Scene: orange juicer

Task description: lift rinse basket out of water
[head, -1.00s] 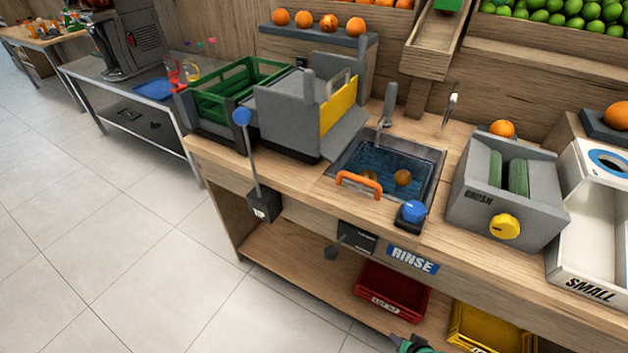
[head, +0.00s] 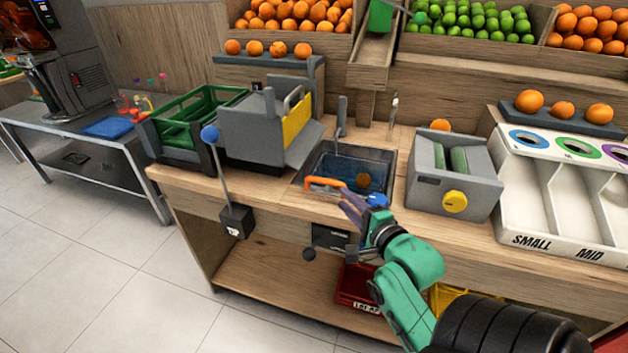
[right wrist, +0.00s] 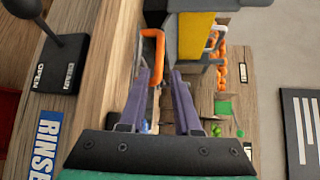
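The rinse basket's orange handle (head: 325,183) shows at the front edge of the sink (head: 300,178), which holds blue water. An orange (head: 363,180) shows in the water; the basket's body is hard to make out. My right gripper (head: 345,197) is at the sink's front edge, just right of the handle. In the right wrist view its two purple fingers (right wrist: 158,78) are apart, and the near end of the orange handle (right wrist: 158,42) appears between their tips. I cannot tell whether they touch it. My left gripper is out of view.
A grey machine with a yellow panel (head: 297,121) and a green crate (head: 190,125) stand left of the sink. A grey brush unit (head: 425,187) stands right. A blue-knobbed lever (head: 210,134) rises at the counter front. A red crate (head: 350,303) is below.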

